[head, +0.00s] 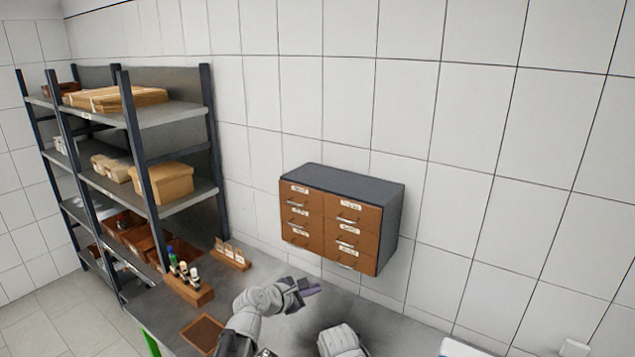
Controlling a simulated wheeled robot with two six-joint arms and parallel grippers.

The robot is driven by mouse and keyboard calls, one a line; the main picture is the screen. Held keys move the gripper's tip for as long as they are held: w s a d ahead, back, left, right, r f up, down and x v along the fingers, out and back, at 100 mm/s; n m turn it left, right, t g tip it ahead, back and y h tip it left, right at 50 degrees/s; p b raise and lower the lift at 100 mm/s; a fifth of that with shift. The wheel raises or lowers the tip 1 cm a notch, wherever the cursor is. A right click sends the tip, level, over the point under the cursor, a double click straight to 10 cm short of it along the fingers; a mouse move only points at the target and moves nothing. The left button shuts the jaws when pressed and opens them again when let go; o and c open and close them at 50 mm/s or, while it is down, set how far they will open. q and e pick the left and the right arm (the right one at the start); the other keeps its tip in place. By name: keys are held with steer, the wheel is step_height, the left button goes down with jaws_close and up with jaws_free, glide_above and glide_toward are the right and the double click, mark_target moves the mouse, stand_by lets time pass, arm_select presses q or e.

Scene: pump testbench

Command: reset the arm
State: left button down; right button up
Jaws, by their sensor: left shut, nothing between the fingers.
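My left arm comes in from the bottom and reaches over the grey bench. My left gripper (312,288) is shut with nothing between its fingers. It hangs above the bench, below and in front of the wall drawer cabinet (330,228), apart from it. A second pale arm part of mine shows at the bottom edge, to the right of the left arm. My right gripper is not in view.
A wooden rack with several small bottles (190,290), a second small wooden holder (232,258) and a shallow brown tray (202,332) stand on the bench left of my arm. A tall shelf (165,115) with boxes stands at the left. The bench right of the gripper looks clear.

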arm_select(q)
steer(key=s+a+f+m+g+y, duration=0.4)
steer(key=s+a+f+m+g, duration=0.15)
steer(key=s+a+m, duration=0.35)
steer(key=s+a+f+m+g+y, duration=0.4)
steer(key=s+a+f+m, duration=0.3)
steer(key=s+m, duration=0.45)
steer(key=s+d+f+m+y+b, duration=0.1)
steer(key=s+d+f+m+b, duration=0.3)
steer(key=d+f+b, duration=0.7)
step_height(320, 180, down, 4)
steer(key=s+b, duration=0.1)
steer(key=b, duration=0.3)
steer(key=shift+d+g, duration=0.2)
steer(key=shift+g, duration=0.15)
